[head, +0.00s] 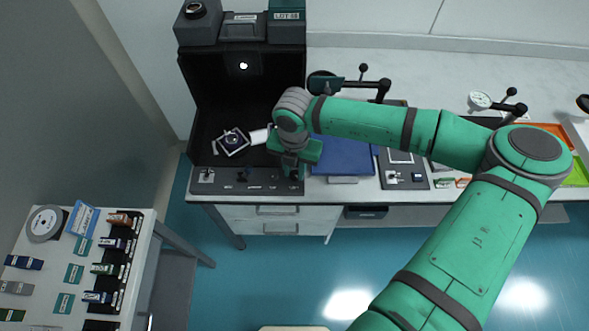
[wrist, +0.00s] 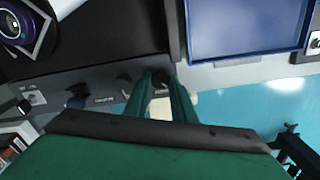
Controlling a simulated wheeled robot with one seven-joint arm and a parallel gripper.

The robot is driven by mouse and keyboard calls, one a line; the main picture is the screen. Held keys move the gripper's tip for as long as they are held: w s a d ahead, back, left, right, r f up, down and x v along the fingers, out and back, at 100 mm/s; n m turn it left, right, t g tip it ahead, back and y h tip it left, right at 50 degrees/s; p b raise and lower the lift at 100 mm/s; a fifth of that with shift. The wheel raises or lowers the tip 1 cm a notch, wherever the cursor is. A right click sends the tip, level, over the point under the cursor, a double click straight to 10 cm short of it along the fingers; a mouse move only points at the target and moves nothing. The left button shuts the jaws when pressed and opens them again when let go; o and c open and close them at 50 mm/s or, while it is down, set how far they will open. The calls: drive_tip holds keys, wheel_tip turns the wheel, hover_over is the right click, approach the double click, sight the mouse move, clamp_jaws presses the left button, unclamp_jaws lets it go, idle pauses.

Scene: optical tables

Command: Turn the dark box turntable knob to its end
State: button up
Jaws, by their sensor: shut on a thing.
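The dark box (head: 209,92) is a black open-fronted enclosure with a small bright light inside. A grey control panel (head: 222,187) runs along its front edge and carries several small controls. My gripper (head: 295,177) reaches down to the right end of this panel. In the wrist view, the two green fingers of my gripper (wrist: 165,85) are closed around a small dark knob (wrist: 160,77) at the panel's right end. The fingers hide much of the knob, and its pointer and angle cannot be read.
A round lens-like item (head: 232,140) lies inside the box. A blue tray (head: 343,155) is just right of the panel. Other controls sit left of my gripper, including a dark blue knob (wrist: 76,102). A side table (head: 140,235) with labelled items stands at left.

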sight(294, 174)
drive_tip(key=m, duration=0.7)
idle(0.6)
drive_tip(key=o, duration=1.1)
drive_tip(key=shift+c, duration=0.2)
wheel_tip(294, 174, up, 11)
drive_tip(key=shift+a+f, duration=0.1)
